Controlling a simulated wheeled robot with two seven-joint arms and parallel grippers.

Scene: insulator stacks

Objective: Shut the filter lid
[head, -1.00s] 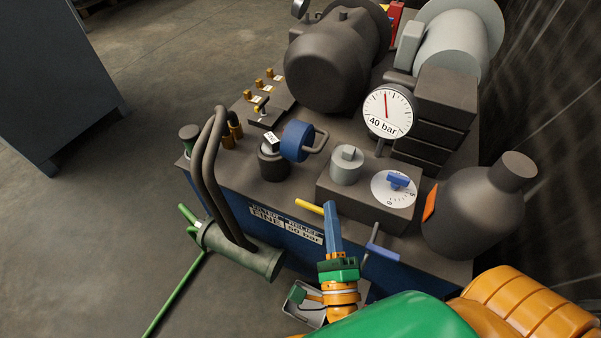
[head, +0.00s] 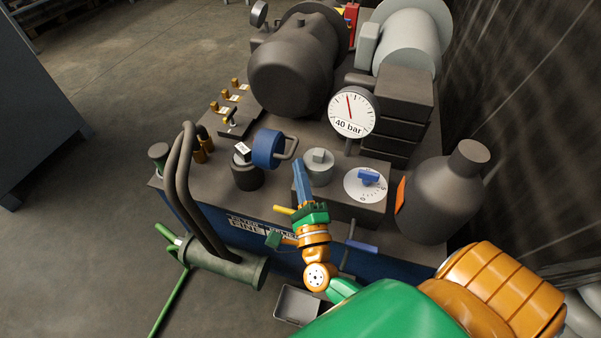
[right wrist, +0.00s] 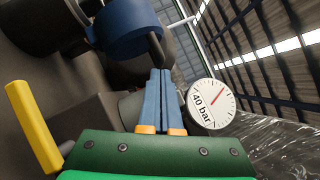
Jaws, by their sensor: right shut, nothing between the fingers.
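The filter lid (head: 268,149) is a blue round cap with a grey bar handle (head: 291,147). It stands open, tilted on its side, beside the dark filter housing (head: 247,178). A white-topped piece (head: 241,149) sits in the housing's mouth. My right gripper (head: 300,163) has blue fingers, shut and empty, just below and right of the lid's handle. In the right wrist view the lid (right wrist: 125,32) is at the top, with the fingertips (right wrist: 160,71) close under its handle. I cannot tell whether they touch. My left gripper is not in view.
A grey cylindrical knob (head: 318,168) and a dial with blue knob (head: 368,177) are right of my fingers. The pressure gauge (head: 352,112) stands behind. A yellow lever (head: 284,211) is close to my wrist. Dark curved hoses (head: 183,180) rise at the left.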

